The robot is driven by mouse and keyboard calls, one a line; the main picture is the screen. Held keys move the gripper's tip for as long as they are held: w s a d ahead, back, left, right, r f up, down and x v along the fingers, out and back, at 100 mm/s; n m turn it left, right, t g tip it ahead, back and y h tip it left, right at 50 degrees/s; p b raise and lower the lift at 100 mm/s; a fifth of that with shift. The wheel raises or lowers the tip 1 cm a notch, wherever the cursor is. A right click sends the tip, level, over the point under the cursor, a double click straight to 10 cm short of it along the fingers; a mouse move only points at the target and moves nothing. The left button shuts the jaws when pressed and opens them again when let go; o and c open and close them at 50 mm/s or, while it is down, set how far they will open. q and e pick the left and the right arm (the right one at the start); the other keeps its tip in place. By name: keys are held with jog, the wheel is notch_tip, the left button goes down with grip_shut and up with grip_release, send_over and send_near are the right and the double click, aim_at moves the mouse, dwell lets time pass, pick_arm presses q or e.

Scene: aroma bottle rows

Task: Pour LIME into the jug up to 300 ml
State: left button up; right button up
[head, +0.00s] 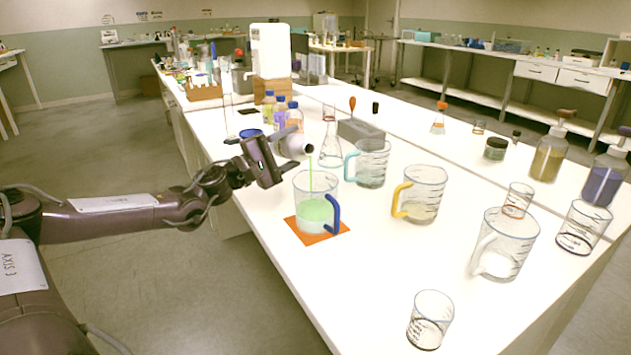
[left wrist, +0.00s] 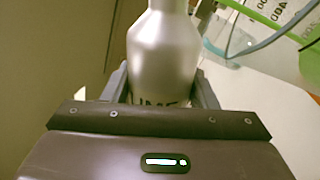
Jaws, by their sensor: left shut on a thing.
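My left gripper (head: 279,150) is shut on a silver-grey bottle (head: 296,146), tipped with its mouth to the right. In the left wrist view the bottle (left wrist: 163,50) carries dark lettering that appears to read LIME, partly hidden by the gripper (left wrist: 160,95). A thin green stream (head: 310,176) falls from the mouth into a clear jug (head: 305,188) with a blue handle. Pale green liquid (head: 315,212) fills roughly the lower half of the jug. The jug stands on an orange mat (head: 298,232). I cannot read the level against its marks. My right gripper is out of view.
A teal-handled jug (head: 372,166), a yellow-handled jug (head: 423,196) and a clear-handled jug (head: 507,247) stand to the right. A flask (head: 330,152) and several capped bottles (head: 280,112) are behind the pouring spot. A beaker (head: 430,322) stands near the front edge.

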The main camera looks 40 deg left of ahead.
pick_arm(q)
jog(key=shift+s+d+r+m+h+b, duration=0.15)
jog(key=shift+d+r+m+h+b, duration=0.45)
jog(key=shift+b, duration=1.2)
dwell(2.8)
jog(key=shift+a+f+m+y+b, duration=0.1)
jog(key=shift+a+m+y+b, duration=0.15)
jog(key=shift+b, duration=0.8)
dwell(2.4)
